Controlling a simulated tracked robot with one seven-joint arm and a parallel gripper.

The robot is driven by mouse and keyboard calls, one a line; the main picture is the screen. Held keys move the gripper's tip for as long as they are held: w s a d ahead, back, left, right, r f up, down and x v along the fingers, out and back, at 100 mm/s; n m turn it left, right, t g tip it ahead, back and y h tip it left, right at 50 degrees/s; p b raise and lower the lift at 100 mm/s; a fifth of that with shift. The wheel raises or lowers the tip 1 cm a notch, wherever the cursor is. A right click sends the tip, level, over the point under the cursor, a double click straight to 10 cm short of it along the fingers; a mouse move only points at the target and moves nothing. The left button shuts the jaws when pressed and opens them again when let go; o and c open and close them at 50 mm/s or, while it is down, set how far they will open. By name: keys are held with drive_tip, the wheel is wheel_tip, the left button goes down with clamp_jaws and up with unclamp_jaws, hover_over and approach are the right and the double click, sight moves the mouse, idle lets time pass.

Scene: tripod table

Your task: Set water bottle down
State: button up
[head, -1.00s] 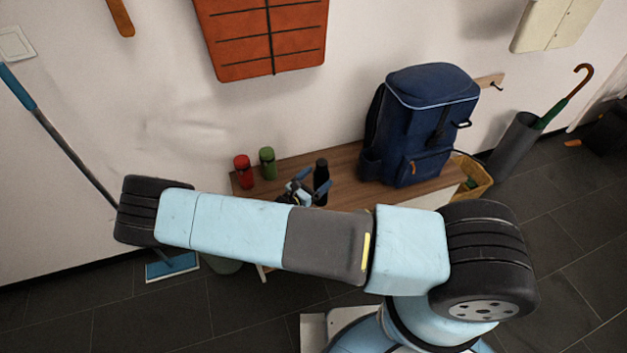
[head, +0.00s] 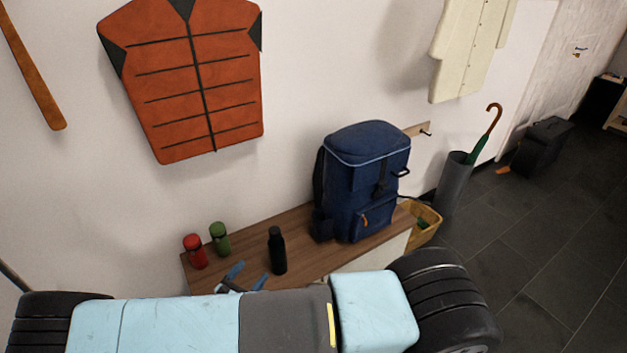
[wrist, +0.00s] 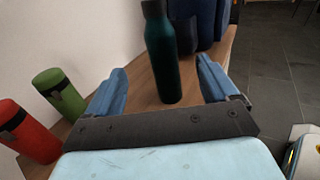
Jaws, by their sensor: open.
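A dark bottle (head: 277,250) stands upright on the wooden bench (head: 309,262), in front of the backpack. In the wrist view the same bottle (wrist: 162,55) looks dark teal, its top cut off by the frame edge. My gripper (head: 250,272) is open and sits just left of the bottle in the head view. In the wrist view my gripper (wrist: 163,80) has its blue fingers spread wide, with the bottle beyond and between them, apart from both. Most of my gripper's body is hidden behind my arm in the head view.
A red bottle (head: 195,251) and a green bottle (head: 220,239) stand at the bench's left end. A blue backpack (head: 364,180) stands on its right. A basket (head: 424,222) and an umbrella stand (head: 453,184) are further right. The bench between the green and dark bottles is clear.

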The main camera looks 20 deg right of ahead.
drive_tip(key=w+d+r+m+g+y, duration=0.15)
drive_tip(key=d+r+m+g, duration=0.35)
drive_tip(key=r, duration=0.7)
drive_tip(key=d+r+m+g+y, duration=0.4)
drive_tip(key=r+m, duration=0.3)
drive_tip(key=r, duration=0.5)
drive_tip(key=d+r+m+g+y, duration=0.1)
drive_tip(key=d+r+m+g, duration=0.4)
drive_tip(key=r, duration=0.6)
drive_tip(key=s+d+r+m+t+y, duration=0.1)
drive_tip(key=s+d+r+m+y, duration=0.15)
drive_tip(key=s+d+r, duration=0.35)
drive_tip(key=s+d+r+m+t+y, duration=0.1)
drive_tip(key=d+r+m+y, duration=0.2)
drive_tip(key=r, duration=0.5)
drive_tip(key=s+d+r+m+t, duration=0.4)
drive_tip(key=s+r, duration=0.3)
drive_tip(key=s, duration=0.4)
drive_tip(key=shift+s+r+m+t+y, duration=0.15)
drive_tip(key=shift+r+m+t+y, duration=0.15)
drive_tip(key=shift+r+m, duration=0.05)
